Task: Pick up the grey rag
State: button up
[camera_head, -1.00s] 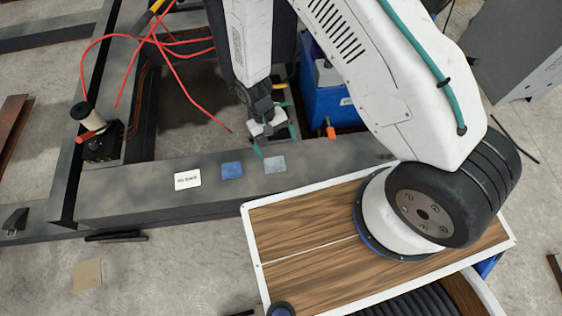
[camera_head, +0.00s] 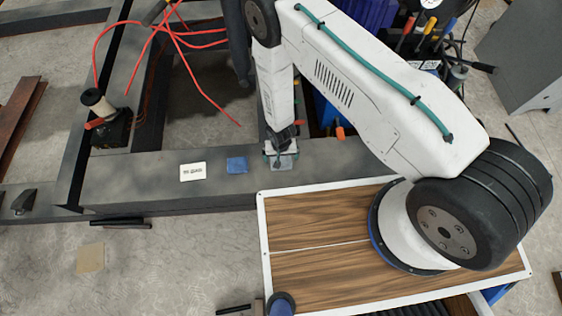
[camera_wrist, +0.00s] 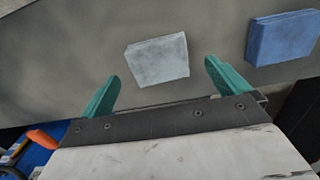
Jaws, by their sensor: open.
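The grey rag (camera_wrist: 157,60) is a flat, light grey folded square lying on the dark grey beam (camera_head: 130,180). In the wrist view it lies ahead of my gripper (camera_wrist: 160,85), between the lines of the two teal fingers. The fingers are open and nothing is between them. In the head view my gripper (camera_head: 281,160) is low over the beam and covers much of the grey rag (camera_head: 285,163). I cannot tell the exact height of the fingertips above it.
Red cables (camera_head: 200,80) hang behind the beam.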

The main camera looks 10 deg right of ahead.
notch_tip(320, 180, down, 4)
jog(key=shift+f, duration=0.15)
jog(key=c, duration=1.1)
jog(key=shift+r, duration=0.7)
notch_tip(320, 180, up, 2)
jog(key=shift+r, duration=0.1)
jog(key=s+d, duration=0.1)
jog(key=s, duration=0.4)
jog(key=s+d+r, duration=0.1)
jog(key=s+d, duration=0.1)
jog(key=s, duration=0.3)
jog(key=s+d, duration=0.1)
jog(key=s, duration=0.4)
jog(key=shift+s+d+r, duration=0.2)
jog(key=shift+d, duration=0.1)
